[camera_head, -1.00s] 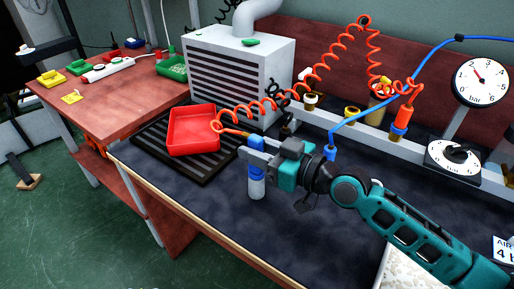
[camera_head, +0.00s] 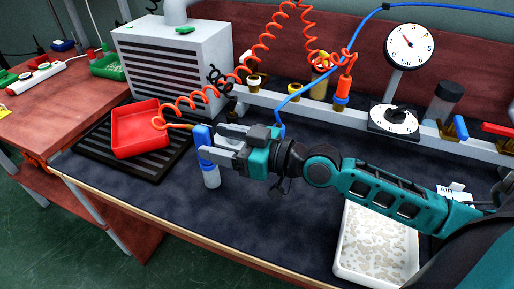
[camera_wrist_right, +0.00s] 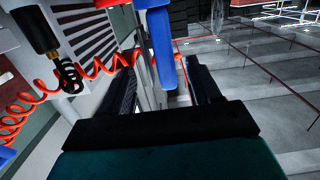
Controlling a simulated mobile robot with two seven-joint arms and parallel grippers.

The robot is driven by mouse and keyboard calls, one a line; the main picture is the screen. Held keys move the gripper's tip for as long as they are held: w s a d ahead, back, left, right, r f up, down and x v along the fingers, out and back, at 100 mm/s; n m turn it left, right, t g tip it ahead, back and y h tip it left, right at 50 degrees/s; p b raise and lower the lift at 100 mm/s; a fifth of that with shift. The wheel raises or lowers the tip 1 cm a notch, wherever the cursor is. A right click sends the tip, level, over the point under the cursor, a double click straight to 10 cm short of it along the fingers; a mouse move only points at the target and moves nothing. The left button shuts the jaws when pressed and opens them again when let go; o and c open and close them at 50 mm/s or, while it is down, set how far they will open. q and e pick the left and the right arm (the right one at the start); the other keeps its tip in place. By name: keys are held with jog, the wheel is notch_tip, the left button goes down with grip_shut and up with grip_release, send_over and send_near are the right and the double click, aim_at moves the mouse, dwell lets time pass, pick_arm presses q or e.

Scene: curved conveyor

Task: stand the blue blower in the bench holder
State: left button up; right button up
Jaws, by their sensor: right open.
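The blue blower (camera_head: 203,136) stands about upright above the bench, left of my right gripper, with the coiled orange hose joined at its side. Directly under it is a pale cylinder with a blue band (camera_head: 211,176); I cannot tell whether this is the bench holder. My right gripper (camera_head: 212,143) is open, with its fingertips close beside the blower. In the right wrist view the blue blower (camera_wrist_right: 165,50) shows between the two dark fingers, toward their tips. Contact cannot be told. My left gripper is out of view.
A red tray (camera_head: 138,118) lies on a black slatted grille (camera_head: 90,151) to the left, before a grey vented box (camera_head: 185,62). A rail with fittings and a gauge (camera_head: 409,46) runs behind. A white tray (camera_head: 346,262) sits front right. Dark bench surface is clear in front.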

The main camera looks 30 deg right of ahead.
jog(key=v, duration=0.9)
jog(key=shift+s+r, duration=0.1)
dwell(0.5)
